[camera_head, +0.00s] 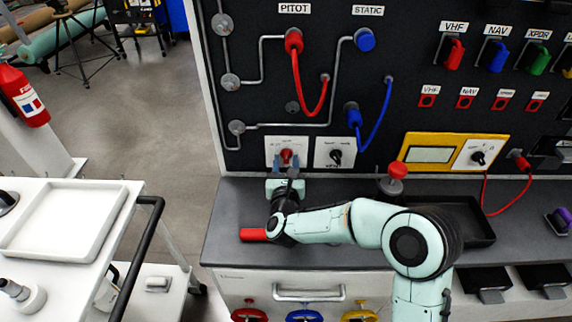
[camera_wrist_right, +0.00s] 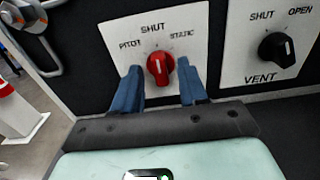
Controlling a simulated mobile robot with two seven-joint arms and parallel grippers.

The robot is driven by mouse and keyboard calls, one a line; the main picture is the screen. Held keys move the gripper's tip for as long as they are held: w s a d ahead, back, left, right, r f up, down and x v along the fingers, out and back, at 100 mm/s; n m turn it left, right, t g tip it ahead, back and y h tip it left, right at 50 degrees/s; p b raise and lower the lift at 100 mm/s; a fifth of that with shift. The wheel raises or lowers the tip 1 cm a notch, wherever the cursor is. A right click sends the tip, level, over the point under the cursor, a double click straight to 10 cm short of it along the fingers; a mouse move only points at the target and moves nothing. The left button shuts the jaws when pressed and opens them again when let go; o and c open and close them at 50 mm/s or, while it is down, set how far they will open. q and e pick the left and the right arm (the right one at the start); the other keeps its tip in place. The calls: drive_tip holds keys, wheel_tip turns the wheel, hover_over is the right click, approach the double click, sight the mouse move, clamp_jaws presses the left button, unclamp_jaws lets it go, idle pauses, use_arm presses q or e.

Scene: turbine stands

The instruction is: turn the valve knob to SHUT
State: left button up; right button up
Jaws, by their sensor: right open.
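The red valve knob (camera_wrist_right: 160,68) sits on a white plate (camera_wrist_right: 184,22) marked PITOT, SHUT and STATIC. Its pale mark points roughly up, on the SHUT side. In the head view the knob (camera_head: 286,156) is low on the black panel. My right gripper (camera_wrist_right: 159,78) is open, with one blue finger left of the knob and one right of it. Gaps show between fingers and knob; contact is not clear. The right gripper (camera_head: 286,162) also shows in the head view, in front of the plate. My left gripper is not in view.
A black VENT knob (camera_wrist_right: 276,49) is on the plate to the right. A red knob-topped post (camera_head: 397,171) stands on the grey bench (camera_head: 225,215), and a red object (camera_head: 253,235) lies near my right wrist. A white cart with a tray (camera_head: 110,222) is at left.

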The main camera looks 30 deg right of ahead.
drive_tip(key=v, duration=1.3)
drive_tip(key=shift+s+a, duration=0.15)
